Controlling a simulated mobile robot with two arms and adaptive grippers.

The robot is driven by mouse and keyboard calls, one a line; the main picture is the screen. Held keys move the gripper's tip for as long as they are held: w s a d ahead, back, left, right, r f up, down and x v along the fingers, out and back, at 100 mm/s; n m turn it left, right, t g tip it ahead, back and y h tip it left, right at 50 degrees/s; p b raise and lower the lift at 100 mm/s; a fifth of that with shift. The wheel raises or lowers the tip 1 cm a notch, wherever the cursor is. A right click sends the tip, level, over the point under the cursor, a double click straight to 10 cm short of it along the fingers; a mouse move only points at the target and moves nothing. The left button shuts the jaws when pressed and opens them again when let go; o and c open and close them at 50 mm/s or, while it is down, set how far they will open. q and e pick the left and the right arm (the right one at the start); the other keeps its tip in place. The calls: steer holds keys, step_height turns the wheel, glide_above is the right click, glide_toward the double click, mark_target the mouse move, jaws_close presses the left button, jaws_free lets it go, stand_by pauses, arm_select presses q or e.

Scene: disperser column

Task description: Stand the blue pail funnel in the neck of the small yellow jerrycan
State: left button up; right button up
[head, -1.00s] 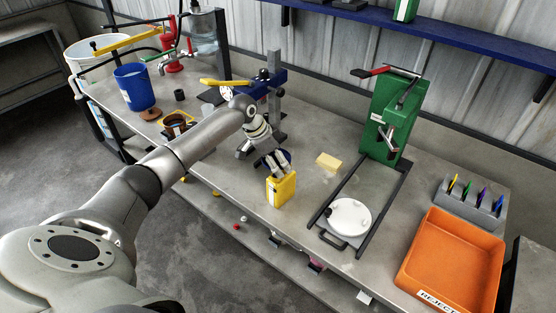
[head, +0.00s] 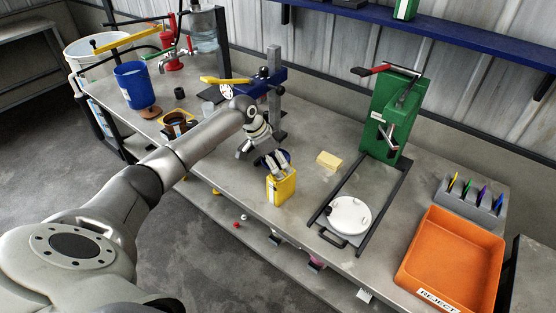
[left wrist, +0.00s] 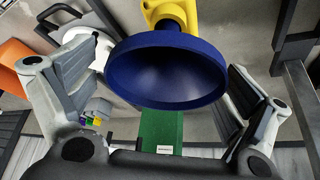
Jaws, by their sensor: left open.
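The small yellow jerrycan (head: 281,190) stands upright on the bench. The blue pail funnel (head: 287,155) is at its top, partly hidden by my left gripper in the head view. In the left wrist view the funnel (left wrist: 166,72) shows its wide round mouth to the camera, with the yellow jerrycan (left wrist: 168,12) directly beyond it. The funnel appears to stand in the neck, but its spout is hidden. My left gripper (head: 276,163) is open, its fingers on either side of the funnel with visible gaps in the left wrist view. My right gripper is not in view.
A yellow block (head: 329,160) lies right of the jerrycan. A green press (head: 386,115) and a white round lid (head: 349,216) stand farther right, then an orange reject tray (head: 408,270). A blue-headed stand (head: 277,110) is behind my gripper. The bench's front edge is close to the jerrycan.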

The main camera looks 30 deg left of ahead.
arm_select(q)
steer(key=shift+a+r, duration=0.1)
steer(key=shift+r, duration=0.05)
steer(key=v, duration=1.1)
steer(key=shift+s+r, duration=0.25)
steer(key=shift+r, duration=0.05)
steer(key=shift+a, duration=0.15)
